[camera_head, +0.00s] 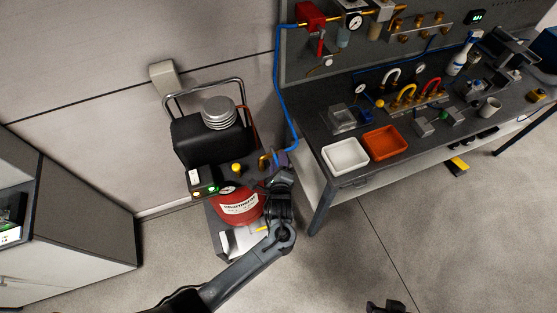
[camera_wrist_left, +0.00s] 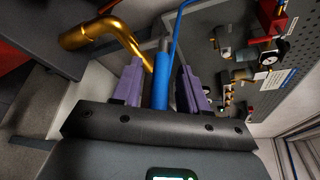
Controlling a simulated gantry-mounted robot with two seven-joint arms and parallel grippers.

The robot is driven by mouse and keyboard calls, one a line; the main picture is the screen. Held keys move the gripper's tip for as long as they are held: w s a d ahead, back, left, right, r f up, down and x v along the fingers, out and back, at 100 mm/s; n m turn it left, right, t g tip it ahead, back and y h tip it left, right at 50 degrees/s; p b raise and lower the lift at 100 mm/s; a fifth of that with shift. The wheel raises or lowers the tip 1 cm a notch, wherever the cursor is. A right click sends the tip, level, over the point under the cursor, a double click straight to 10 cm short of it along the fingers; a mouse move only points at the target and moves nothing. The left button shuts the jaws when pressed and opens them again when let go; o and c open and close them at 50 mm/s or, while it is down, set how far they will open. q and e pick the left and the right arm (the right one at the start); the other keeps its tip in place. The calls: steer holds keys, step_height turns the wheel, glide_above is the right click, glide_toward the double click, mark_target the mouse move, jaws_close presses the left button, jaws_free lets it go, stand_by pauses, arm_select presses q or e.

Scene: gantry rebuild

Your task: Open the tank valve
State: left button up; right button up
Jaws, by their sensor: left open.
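The red tank (camera_head: 238,204) of a compressor stands left of the workbench, with a gauge and a brass fitting (camera_head: 265,161) at its top right. My left gripper (camera_head: 281,160) is beside this fitting, its arm reaching up from the bottom. In the left wrist view its purple fingers (camera_wrist_left: 161,72) are open, one on each side of a blue cylindrical part (camera_wrist_left: 160,92). I cannot tell whether they touch it. A bent brass pipe (camera_wrist_left: 122,32) runs just left of the fingers. The valve itself is hard to make out. A dark piece at the bottom edge appears to be my right gripper (camera_head: 385,306).
A blue hose (camera_head: 277,85) runs from the tank area up to the pegboard. The workbench (camera_head: 338,191) holds a white tray (camera_head: 345,155), an orange tray (camera_head: 385,144) and several fittings. A grey cabinet (camera_head: 85,215) stands at left. The floor in front is clear.

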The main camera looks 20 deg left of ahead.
arm_select(q)
steer(key=shift+w+a+f, duration=0.1)
steer(key=shift+w+a, duration=0.1)
steer(key=shift+w, duration=0.25)
jaws_close()
